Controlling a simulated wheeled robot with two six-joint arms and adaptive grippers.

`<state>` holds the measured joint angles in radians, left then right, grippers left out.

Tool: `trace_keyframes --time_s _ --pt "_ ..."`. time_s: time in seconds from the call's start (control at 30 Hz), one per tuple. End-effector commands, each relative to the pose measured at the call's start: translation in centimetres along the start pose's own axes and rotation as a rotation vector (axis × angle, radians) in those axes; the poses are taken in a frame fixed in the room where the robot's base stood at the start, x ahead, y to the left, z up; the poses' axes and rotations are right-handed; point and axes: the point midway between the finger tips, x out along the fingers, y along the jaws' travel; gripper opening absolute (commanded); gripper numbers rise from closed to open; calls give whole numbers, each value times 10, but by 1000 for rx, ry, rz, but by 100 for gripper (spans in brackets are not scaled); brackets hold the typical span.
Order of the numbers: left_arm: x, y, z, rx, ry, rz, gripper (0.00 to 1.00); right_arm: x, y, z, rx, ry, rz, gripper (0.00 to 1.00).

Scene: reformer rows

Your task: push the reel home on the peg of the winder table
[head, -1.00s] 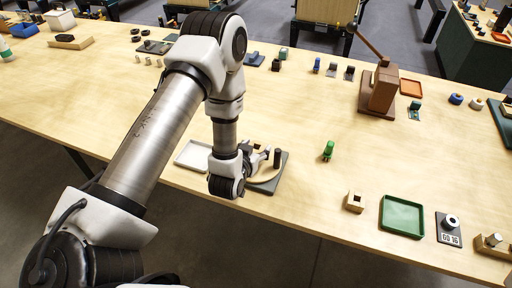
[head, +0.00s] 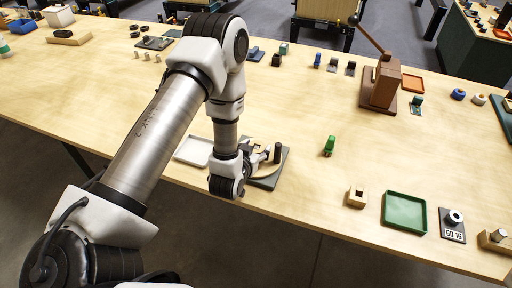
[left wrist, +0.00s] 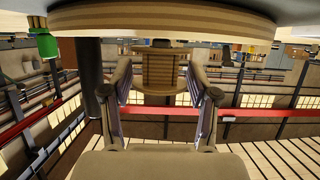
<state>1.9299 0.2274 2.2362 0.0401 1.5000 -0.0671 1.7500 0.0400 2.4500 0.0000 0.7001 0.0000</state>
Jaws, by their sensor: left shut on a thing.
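The winder table stands near the front edge of the bench, with a grey base (head: 268,183), a dark upright post (head: 278,153) and a round wooden disc. In the left wrist view the disc (left wrist: 160,20) spans the top and the post (left wrist: 89,75) stands at the left. The reel (left wrist: 160,69), a small wooden spool with flanges, is between my left fingers, close to the disc. My left gripper (head: 262,154) is shut on it; it also shows in the left wrist view (left wrist: 160,93). The peg is hidden, and I cannot tell how far the reel sits on it.
A white tray (head: 192,151) lies left of the winder table. A green object (head: 329,146) stands to its right, then a wooden block (head: 356,197) and a green tray (head: 405,212). A brown lever press (head: 382,85) stands farther back. The bench between them is mostly clear.

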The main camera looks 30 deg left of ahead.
Motion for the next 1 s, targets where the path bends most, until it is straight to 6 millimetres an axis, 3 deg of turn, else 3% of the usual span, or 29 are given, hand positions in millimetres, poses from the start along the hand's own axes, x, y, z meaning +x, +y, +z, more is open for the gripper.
trace_keyframes --time_s 0.23,0.27,0.3,0.33,0.7,1.0 --pt "3 0 7 0 0 0 25 6 0 0 0 0 0 40" --pt "2 0 6 0 0 0 67 5 0 0 0 0 0 40" --pt "2 0 5 0 0 0 81 5 0 0 0 0 0 40" --pt "2 0 5 0 0 0 89 5 0 0 0 0 0 40" --pt "-2 0 6 0 -1 0 89 4 0 0 0 0 0 40" --pt "-58 0 7 0 -4 0 89 5 0 0 0 0 0 40"
